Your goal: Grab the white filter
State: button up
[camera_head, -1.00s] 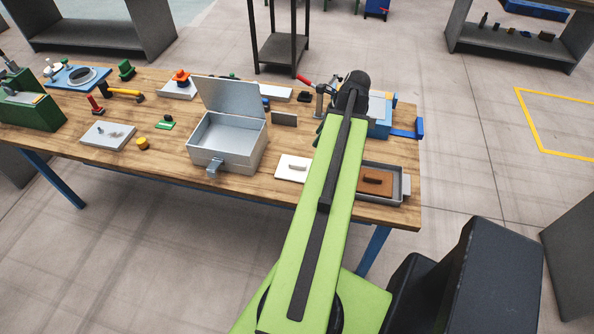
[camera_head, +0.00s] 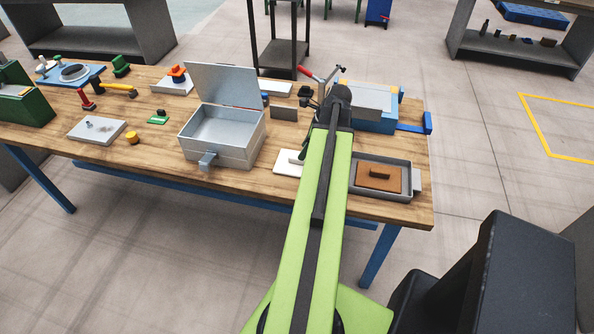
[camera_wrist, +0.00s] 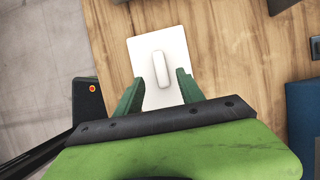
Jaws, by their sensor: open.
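The white filter (camera_wrist: 174,45) is a flat white plate with a raised white bar handle (camera_wrist: 161,69) on top. It lies on the wooden table. In the head view the filter (camera_head: 287,164) is partly hidden behind my arm, to the right of the metal box. In the wrist view my gripper (camera_wrist: 158,92) is open, with its two green fingers apart over the near part of the plate. The handle lies just beyond the fingertips, roughly in line with the gap between them. I cannot tell how high the fingers are above the plate.
An open metal box (camera_head: 212,153) stands left of the filter. A grey tray (camera_head: 409,193) holding a brown filter (camera_head: 379,177) lies to the right. A blue machine (camera_head: 373,124) and a red-handled clamp (camera_head: 311,74) stand behind. The table's front edge is close to the filter.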

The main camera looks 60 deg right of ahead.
aim_at(298, 161)
jog(key=b+x, duration=0.3)
jog(key=x, duration=0.2)
jog(key=shift+b, duration=0.4)
jog(key=shift+r, duration=0.2)
grip_shut()
